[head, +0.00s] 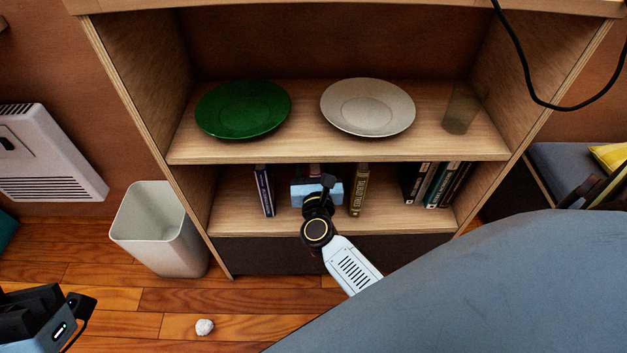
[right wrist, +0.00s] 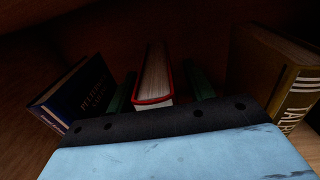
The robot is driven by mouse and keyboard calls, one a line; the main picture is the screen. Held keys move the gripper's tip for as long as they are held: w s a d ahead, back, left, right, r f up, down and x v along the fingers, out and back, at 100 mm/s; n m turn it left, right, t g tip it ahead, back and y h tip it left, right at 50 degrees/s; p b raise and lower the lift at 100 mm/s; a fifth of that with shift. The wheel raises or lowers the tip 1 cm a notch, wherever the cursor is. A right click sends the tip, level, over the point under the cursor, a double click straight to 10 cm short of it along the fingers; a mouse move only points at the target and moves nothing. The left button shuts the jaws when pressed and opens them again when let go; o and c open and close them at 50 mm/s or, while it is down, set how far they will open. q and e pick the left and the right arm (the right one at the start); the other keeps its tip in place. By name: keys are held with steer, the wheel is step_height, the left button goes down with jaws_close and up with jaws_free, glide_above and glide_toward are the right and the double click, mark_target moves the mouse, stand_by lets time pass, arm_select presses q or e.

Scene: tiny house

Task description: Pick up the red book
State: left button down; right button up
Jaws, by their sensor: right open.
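The red book (right wrist: 154,76) stands upright on the lower shelf (head: 400,217) of the bookcase. In the right wrist view its pale page edges face up, framed by a red cover. In the head view only a small reddish top part (head: 315,168) shows; my right gripper hides the rest. My right gripper (right wrist: 160,88) is open, with one dark green finger on each side of the book. I cannot tell whether the fingers touch it. Part of my left gripper (head: 45,318) shows at the lower left of the head view, with its fingertips not clear.
A dark blue book (head: 264,190) leans left of the red book, and a brown-gold book (head: 359,189) stands to its right. Several dark books (head: 437,184) stand farther right. The upper shelf holds a green plate (head: 243,108), a pale plate (head: 367,106) and a glass (head: 460,109). A bin (head: 160,229) stands left.

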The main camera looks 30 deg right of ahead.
jaws_close()
stand_by(0.3)
steer(key=shift+r, duration=0.2)
stand_by(0.4)
